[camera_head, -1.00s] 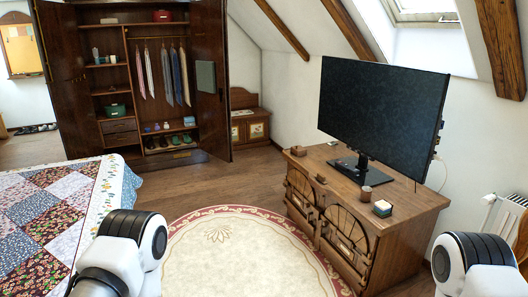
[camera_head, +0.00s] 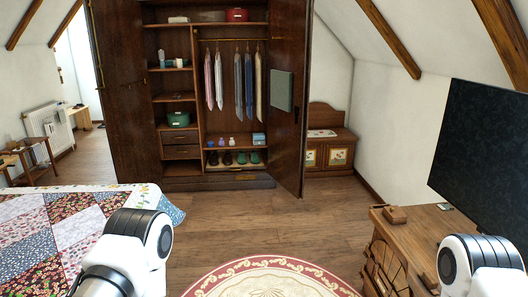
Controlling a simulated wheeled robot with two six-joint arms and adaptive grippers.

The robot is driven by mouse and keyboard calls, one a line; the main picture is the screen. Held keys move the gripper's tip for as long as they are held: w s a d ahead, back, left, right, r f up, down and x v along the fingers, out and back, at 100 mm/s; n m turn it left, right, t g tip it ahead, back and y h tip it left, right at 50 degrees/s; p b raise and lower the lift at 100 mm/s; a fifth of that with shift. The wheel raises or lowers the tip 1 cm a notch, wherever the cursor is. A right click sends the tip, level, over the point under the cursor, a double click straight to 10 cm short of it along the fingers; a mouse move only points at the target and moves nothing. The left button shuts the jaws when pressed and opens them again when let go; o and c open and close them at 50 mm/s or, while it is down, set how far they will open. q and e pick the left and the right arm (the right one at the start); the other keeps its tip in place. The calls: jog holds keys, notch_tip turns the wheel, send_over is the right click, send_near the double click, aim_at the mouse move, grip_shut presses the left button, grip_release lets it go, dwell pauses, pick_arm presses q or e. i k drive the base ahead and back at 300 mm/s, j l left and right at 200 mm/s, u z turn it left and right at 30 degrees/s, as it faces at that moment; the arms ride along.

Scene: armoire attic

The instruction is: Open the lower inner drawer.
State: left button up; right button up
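The dark wooden armoire (camera_head: 198,90) stands open against the far wall, with doors swung out to the left and right. Two small inner drawers sit low in its left column, below a green box (camera_head: 178,118). Each has a small handle, too small to make out well. Only rounded white-and-black links of my two arms show at the bottom left and bottom right. Neither gripper is in view, and the armoire is well beyond both arms.
A quilted bed (camera_head: 70,225) fills the lower left. A round rug (camera_head: 265,280) lies in front of me. A wooden cabinet (camera_head: 415,235) with a television (camera_head: 485,150) stands at right. Bare wooden floor (camera_head: 235,220) runs up to the armoire. Clothes and shoes occupy its right side.

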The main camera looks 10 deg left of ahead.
aim_at(188, 150)
jog(key=i+j+u, duration=0.25)
jog(key=i, duration=1.45)
jog(key=i+l+u, duration=0.2)
jog(key=i, duration=1.5)
jog(key=i+j, duration=0.15)
jog(key=i, duration=0.35)
jog(key=i+j, duration=0.1)
jog(key=i, duration=0.4)
jog(key=i+j, duration=0.15)
jog(key=i, duration=0.35)
jog(key=i+j, duration=0.15)
jog(key=i, duration=0.35)
jog(key=i+j, duration=0.15)
jog(key=j, duration=0.25)
jog(key=i+j, duration=0.2)
jog(key=j, duration=0.15)
jog(key=i+j, duration=0.15)
jog(key=j, duration=0.25)
jog(key=u, duration=0.05)
